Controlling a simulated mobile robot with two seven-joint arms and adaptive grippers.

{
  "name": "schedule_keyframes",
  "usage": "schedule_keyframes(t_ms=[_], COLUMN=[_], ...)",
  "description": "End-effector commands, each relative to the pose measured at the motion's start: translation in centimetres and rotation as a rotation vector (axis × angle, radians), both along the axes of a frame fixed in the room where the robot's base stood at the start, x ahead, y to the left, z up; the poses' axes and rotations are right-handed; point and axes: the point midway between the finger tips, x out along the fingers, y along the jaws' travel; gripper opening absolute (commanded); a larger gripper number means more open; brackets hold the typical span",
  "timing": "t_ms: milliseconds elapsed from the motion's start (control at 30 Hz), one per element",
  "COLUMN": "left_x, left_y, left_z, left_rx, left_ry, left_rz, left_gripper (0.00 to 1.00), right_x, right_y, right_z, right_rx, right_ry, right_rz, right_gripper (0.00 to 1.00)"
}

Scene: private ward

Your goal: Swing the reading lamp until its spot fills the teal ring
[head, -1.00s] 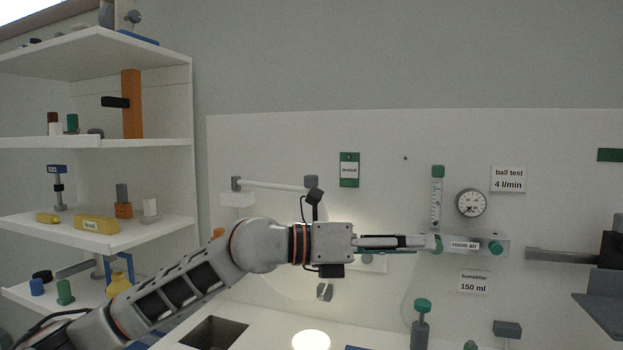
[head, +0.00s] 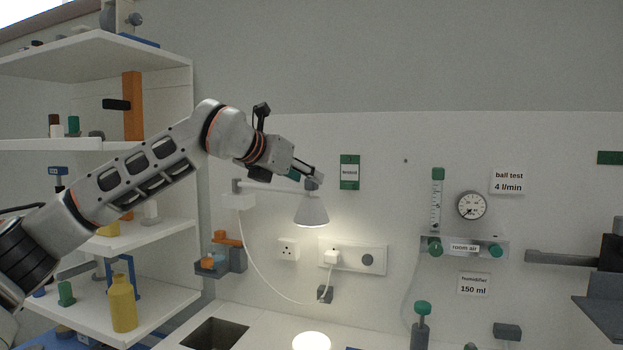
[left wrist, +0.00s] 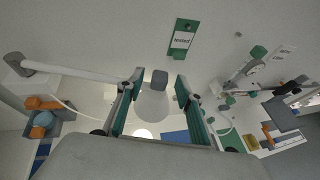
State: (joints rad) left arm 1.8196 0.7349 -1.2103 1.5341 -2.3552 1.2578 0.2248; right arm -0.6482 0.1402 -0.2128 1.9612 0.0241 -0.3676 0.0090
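The reading lamp (head: 312,212) hangs from a white wall arm (head: 270,187), its conical shade pointing down. A bright spot (head: 311,341) lies on the white counter below it. My left gripper (head: 318,175) is at the lamp's grey end joint. In the left wrist view my left gripper (left wrist: 159,80) is open, with the grey joint (left wrist: 160,78) seen between its fingertips; contact cannot be told. That view also shows the shade (left wrist: 152,104) and the spot (left wrist: 142,133). My right gripper is not in view.
A socket plate (head: 352,258) with a plugged cable is under the lamp. A green tag (head: 349,172) hangs close right of the gripper. A flowmeter and gauge (head: 471,204) are farther right. White shelves (head: 150,240) with bottles stand left. A sink (head: 215,334) opens in the counter.

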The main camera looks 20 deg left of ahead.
Motion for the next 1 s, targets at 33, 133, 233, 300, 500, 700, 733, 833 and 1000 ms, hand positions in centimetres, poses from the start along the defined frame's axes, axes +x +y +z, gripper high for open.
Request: schedule_keyframes(t_ms=[33, 133, 233, 300, 500, 700, 733, 833, 1000], left_x=[0.7, 1.8, 2.6, 3.0, 3.2, 3.1, 3.1, 3.1, 2.9], left_y=[-0.3, -0.7, -0.9, -1.0, -1.1, -1.0, -1.0, -1.0, -0.9], left_z=[-0.3, -0.7, -1.1, -1.3, -1.4, -1.4, -1.4, -1.4, -1.4], left_rx=[-0.001, 0.0, -0.001, -0.001, 0.0, 0.0, 0.0, 0.0, -0.001], left_ry=[0.002, 0.0, 0.0, 0.0, 0.0, 0.0, 0.0, 0.0, -0.001], left_rz=[-0.001, -0.001, -0.002, -0.002, -0.002, -0.002, -0.002, -0.002, -0.009], left_gripper=[0.36, 0.36, 0.36, 0.36, 0.36, 0.1, 0.02, 0.0, 0.0], right_x=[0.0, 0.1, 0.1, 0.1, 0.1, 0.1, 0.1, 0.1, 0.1], right_y=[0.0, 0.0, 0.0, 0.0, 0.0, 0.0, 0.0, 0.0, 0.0], right_z=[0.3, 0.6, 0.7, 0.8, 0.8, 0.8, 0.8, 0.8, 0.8], right_rx=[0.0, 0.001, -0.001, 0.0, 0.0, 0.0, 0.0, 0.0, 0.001], right_ry=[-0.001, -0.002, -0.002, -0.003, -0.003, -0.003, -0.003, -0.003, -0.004], right_rz=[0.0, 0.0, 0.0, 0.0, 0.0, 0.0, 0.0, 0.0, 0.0], right_gripper=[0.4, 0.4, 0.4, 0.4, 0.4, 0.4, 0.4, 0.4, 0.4])
